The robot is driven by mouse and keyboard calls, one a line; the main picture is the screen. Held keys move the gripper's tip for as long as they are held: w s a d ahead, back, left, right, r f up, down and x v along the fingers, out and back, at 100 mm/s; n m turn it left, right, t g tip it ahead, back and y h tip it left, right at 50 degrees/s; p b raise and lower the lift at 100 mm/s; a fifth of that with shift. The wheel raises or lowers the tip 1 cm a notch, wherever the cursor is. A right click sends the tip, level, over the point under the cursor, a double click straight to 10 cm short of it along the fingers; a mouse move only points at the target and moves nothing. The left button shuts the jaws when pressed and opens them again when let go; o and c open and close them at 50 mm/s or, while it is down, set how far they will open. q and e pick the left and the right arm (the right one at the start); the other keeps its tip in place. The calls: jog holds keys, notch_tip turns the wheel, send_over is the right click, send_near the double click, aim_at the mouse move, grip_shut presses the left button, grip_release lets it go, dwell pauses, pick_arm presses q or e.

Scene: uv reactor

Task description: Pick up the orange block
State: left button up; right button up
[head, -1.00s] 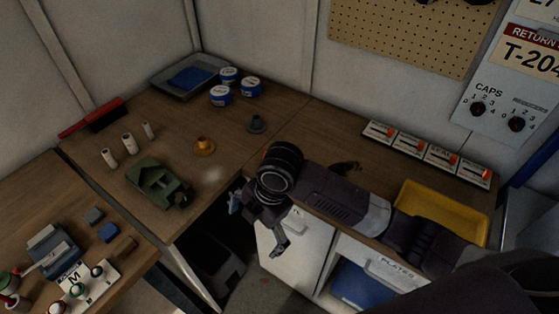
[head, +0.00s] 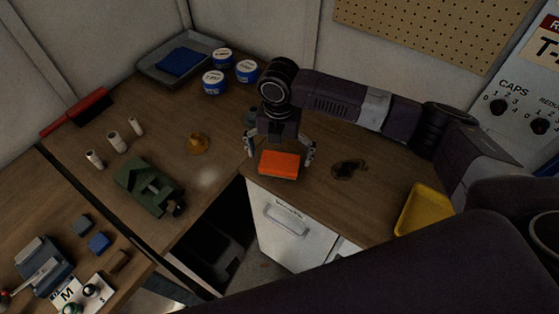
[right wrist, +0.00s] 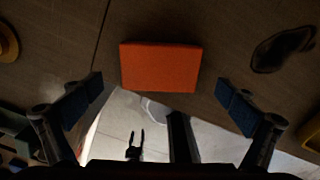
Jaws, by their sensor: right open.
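The orange block (head: 280,163) lies on the wooden bench near its front edge, above the white cabinet. My right gripper (head: 281,158) is open over it, with one finger to the left of the block and one to the right. In the right wrist view the orange block (right wrist: 161,67) lies ahead of and between the two spread blue-padded fingers (right wrist: 163,107), with a gap on both sides. Nothing is held. My left gripper is not in view.
A dark stain or flat object (head: 349,168) lies right of the block, and a yellow tray (head: 424,212) is farther right. A brass fitting (head: 198,145) and a green vise (head: 149,187) stand to the left. The bench's front edge and a dark gap (head: 222,235) are close by.

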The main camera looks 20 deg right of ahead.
aim_at(279, 161)
jog(key=f, duration=0.2)
jog(key=shift+w+d+f+p, duration=0.25)
jog(key=shift+w+f+p, duration=0.1)
jog(key=shift+f, duration=0.45)
jog(key=c, duration=0.8)
jog(key=shift+c, duration=1.4)
jog(key=shift+a, duration=0.1)
jog(key=c, duration=0.3)
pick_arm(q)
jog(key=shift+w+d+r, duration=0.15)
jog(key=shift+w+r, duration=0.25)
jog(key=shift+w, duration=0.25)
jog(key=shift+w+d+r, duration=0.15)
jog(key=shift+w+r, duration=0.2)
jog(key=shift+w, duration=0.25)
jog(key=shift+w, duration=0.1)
pick_arm(e)
jog(key=shift+r, duration=0.1)
